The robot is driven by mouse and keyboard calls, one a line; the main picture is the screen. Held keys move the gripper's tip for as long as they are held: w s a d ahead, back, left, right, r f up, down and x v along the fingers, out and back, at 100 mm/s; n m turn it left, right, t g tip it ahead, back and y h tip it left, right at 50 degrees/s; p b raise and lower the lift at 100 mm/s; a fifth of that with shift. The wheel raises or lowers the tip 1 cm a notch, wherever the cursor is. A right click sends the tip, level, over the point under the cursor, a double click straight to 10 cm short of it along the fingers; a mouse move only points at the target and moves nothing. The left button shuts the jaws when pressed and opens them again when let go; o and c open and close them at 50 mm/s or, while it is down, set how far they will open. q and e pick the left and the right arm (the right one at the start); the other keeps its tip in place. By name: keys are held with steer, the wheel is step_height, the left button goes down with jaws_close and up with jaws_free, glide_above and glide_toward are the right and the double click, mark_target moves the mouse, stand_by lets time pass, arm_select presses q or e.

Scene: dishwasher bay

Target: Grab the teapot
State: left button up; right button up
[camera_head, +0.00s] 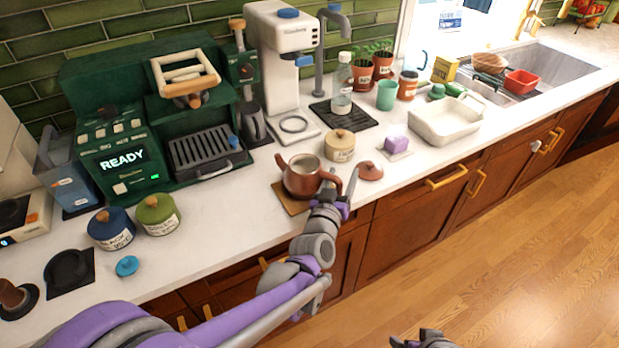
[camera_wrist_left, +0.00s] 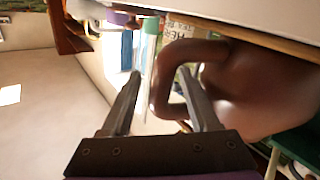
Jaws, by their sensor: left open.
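The brown teapot (camera_head: 300,178) stands without its lid on a tan mat (camera_head: 290,203) near the counter's front edge. Its spout points left and its handle is toward my left gripper (camera_head: 339,183). The left gripper is open at the handle. In the left wrist view, the teapot (camera_wrist_left: 262,88) fills the right side. Its handle loop lies between the spread fingers of the gripper (camera_wrist_left: 160,75), with one finger appearing at the loop's opening; contact is unclear. A brown lid (camera_head: 370,171) lies to the right of the teapot. My right gripper (camera_head: 425,341) shows only partly at the bottom edge.
A cream jar (camera_head: 340,147) stands just behind the teapot. A purple block (camera_head: 397,144) and a white basin (camera_head: 446,122) are farther right. The green espresso machine (camera_head: 140,130) is at left.

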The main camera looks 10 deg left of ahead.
arm_select(q)
steer(key=shift+c, duration=0.3)
jaws_close()
steer(key=shift+r, duration=0.1)
stand_by(1.1)
